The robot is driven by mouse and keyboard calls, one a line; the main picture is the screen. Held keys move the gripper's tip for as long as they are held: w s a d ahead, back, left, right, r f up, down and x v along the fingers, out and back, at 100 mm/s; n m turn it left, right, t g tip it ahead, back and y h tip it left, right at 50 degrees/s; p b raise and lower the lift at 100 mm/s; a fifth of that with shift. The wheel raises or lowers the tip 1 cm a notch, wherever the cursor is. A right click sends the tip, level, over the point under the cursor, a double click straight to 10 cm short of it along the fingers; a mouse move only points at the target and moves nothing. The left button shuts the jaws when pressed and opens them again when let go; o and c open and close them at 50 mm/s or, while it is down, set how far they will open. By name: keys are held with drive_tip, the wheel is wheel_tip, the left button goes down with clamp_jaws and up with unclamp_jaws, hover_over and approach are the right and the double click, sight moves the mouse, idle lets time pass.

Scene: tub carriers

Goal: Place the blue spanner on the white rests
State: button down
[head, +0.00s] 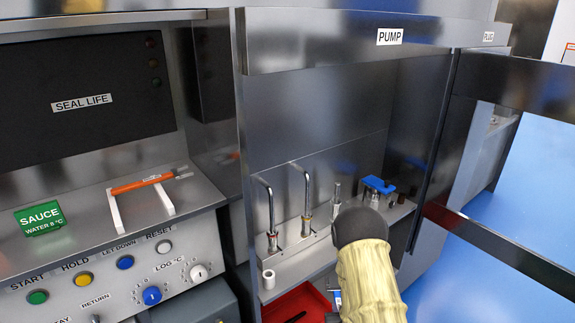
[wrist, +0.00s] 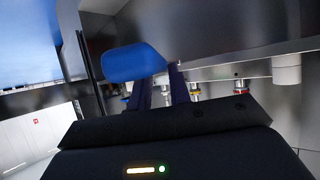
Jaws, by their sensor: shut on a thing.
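A blue spanner (head: 378,185) shows in the head view inside the pump cabinet, just beyond the dark end of my arm. In the wrist view, the rounded blue part of the spanner (wrist: 132,63) lies at the tips of my gripper (wrist: 160,75), which is shut on it. The spanner's far end is hidden, and I cannot tell whether it touches a fitting. In the head view my arm mostly hides the gripper. Two white rests (head: 115,212) stand on the steel ledge at left. An orange-handled spanner (head: 140,184) lies across them.
Bent metal pipes (head: 305,195) and fittings stand on the cabinet shelf. A red tray (head: 297,304) lies below. The open cabinet door (head: 510,85) is at right.

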drive_tip(key=shift+d+f, duration=0.2)
drive_tip(key=shift+f, duration=0.1)
drive_tip(key=shift+r+p, duration=0.55)
drive_tip(key=shift+p, duration=0.05)
drive_tip(key=shift+w, duration=0.1)
drive_tip(key=shift+f, duration=0.15)
